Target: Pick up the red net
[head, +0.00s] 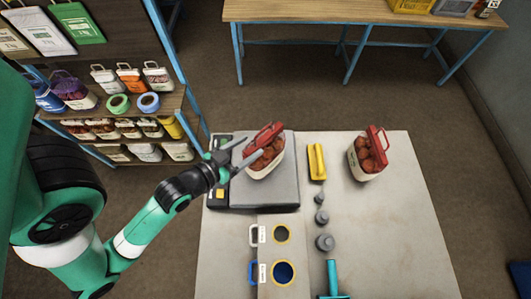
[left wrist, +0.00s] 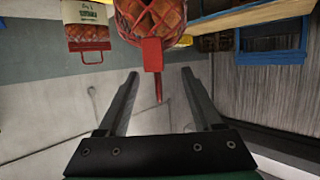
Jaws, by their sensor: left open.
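A net sack of reddish-brown produce with a red top and a pale lower part (head: 265,160) stands on the metal plate of a scale (head: 285,193). Its red mesh (left wrist: 150,15) and hanging red strip show at the top of the left wrist view. A similar sack with a red handle (head: 368,155) stands on the table to the right; I cannot tell which one the task names. My left gripper (head: 250,146) is open at the upper part of the sack on the scale. In the left wrist view, the red strip hangs between its fingers (left wrist: 160,74), without visible grip.
A board with two round holes (head: 282,262) and a teal object (head: 332,282) are at the front. Stocked shelves (head: 130,100) stand left. The table's right side (head: 410,230) is clear.

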